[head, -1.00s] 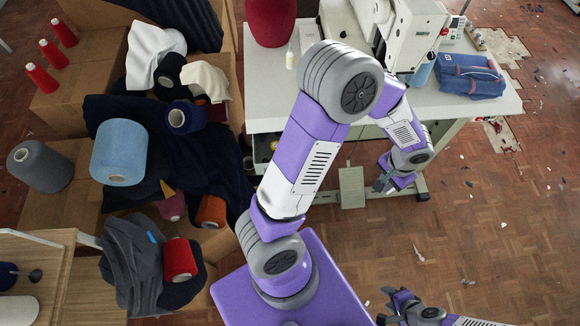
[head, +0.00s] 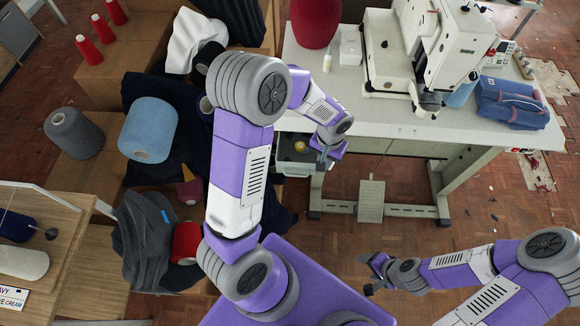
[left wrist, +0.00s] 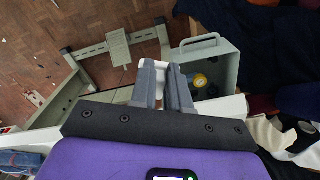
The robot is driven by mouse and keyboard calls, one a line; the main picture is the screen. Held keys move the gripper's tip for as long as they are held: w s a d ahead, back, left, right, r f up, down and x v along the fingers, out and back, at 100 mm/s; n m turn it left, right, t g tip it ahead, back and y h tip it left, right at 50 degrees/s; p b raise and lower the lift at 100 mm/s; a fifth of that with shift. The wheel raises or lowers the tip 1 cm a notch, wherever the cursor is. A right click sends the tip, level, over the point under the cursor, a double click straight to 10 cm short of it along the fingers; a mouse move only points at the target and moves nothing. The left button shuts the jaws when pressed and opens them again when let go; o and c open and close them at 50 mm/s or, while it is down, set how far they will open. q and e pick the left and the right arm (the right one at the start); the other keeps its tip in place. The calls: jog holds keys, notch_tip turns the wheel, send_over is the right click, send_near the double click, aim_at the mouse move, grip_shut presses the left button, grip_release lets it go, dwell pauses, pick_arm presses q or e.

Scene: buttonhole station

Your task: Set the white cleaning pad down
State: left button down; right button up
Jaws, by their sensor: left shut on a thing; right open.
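My left gripper (head: 325,158) hangs at the front edge of the sewing table, beside a grey-green box under it. In the left wrist view its two grey fingers (left wrist: 166,80) are shut on a small white thing (left wrist: 154,63), which I take for the white cleaning pad. Only a sliver of it shows beyond the fingertips; the fingers hide the rest. In the head view I cannot make the pad out. My right gripper (head: 374,272) is open and empty over the wooden floor, right of my base.
The sewing table (head: 385,110) bears a white machine (head: 425,50), red cone (head: 316,22), small white box (head: 350,45) and blue pouch (head: 512,102). The grey-green box (head: 293,155) holds a yellow round thing. A pedal (head: 371,200) stands below. Yarn and cloth crowd the left.

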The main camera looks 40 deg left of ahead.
pick_arm(q)
jog(key=w+a+f+n+b, duration=0.5)
jog(key=w+a+f+b, duration=0.15)
jog(key=a+f, duration=0.4)
jog(key=f+b, duration=0.1)
jog(key=f, duration=0.2)
jog(key=f+b, duration=0.1)
jog(key=f, duration=0.3)
jog(key=f+b, duration=0.1)
jog(key=f, duration=0.2)
jog(key=shift+s+d+f, duration=0.2)
jog(key=shift+s+d, duration=0.15)
jog(key=shift+s, duration=0.05)
jog(key=shift+b, duration=0.3)
jog(key=shift+f, duration=0.2)
jog(key=c, duration=1.1)
grip_release()
notch_tip(320, 180, up, 12)
jog(key=p, duration=0.3)
jog(key=shift+r+p, duration=0.2)
jog(key=shift+p, duration=0.2)
jog(key=shift+s, duration=0.1)
